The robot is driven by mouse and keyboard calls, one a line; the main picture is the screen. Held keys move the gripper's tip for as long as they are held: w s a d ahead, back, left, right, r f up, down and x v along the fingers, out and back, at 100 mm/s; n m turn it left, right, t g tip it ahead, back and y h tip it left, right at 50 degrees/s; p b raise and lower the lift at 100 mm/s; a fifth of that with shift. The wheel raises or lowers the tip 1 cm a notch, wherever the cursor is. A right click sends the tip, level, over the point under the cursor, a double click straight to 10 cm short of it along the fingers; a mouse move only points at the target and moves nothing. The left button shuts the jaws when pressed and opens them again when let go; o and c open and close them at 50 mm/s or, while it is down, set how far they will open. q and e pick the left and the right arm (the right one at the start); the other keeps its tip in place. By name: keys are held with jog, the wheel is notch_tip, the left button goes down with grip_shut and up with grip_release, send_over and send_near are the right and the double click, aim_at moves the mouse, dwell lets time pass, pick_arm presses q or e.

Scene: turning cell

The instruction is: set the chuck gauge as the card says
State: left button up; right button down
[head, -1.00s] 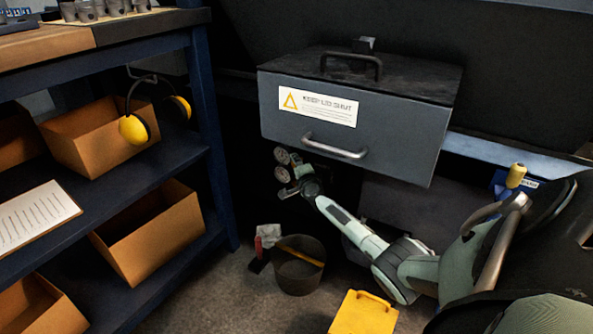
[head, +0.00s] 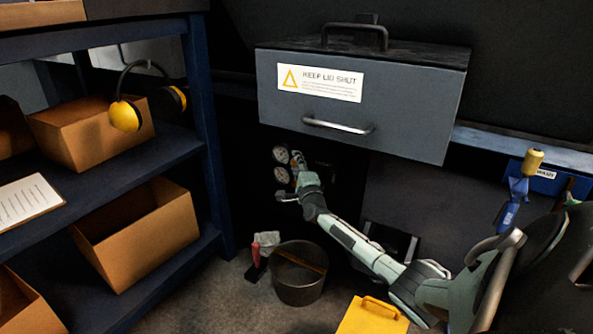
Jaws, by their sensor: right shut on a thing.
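Two small round dial gauges, an upper one (head: 281,154) and a lower one (head: 281,175), sit one above the other on the dark machine front below a grey lidded box. Their readings are too small to make out. My right gripper (head: 296,172) is at the gauges, just to their right, shut on a small part there that its own body largely hides. A white sheet with lines of writing (head: 28,203) lies on the left shelf; its text is not legible, and I cannot tell if it is the card. My left gripper is not in view.
The grey box (head: 400,110), labelled "KEEP LID SHUT", overhangs the gauges. A bucket (head: 298,290), a yellow case (head: 370,322) and a red-and-white item (head: 262,250) stand on the floor. Yellow ear defenders (head: 126,116) hang by the shelf's cardboard boxes (head: 140,240).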

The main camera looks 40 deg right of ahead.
jog(key=shift+f+m+t+h, duration=0.1)
jog(key=shift+m+t+h, duration=0.5)
jog(key=shift+m, duration=0.4)
jog(key=c, duration=1.2)
grip_release()
jog(key=v, duration=1.2)
jog(key=shift+a, duration=0.1)
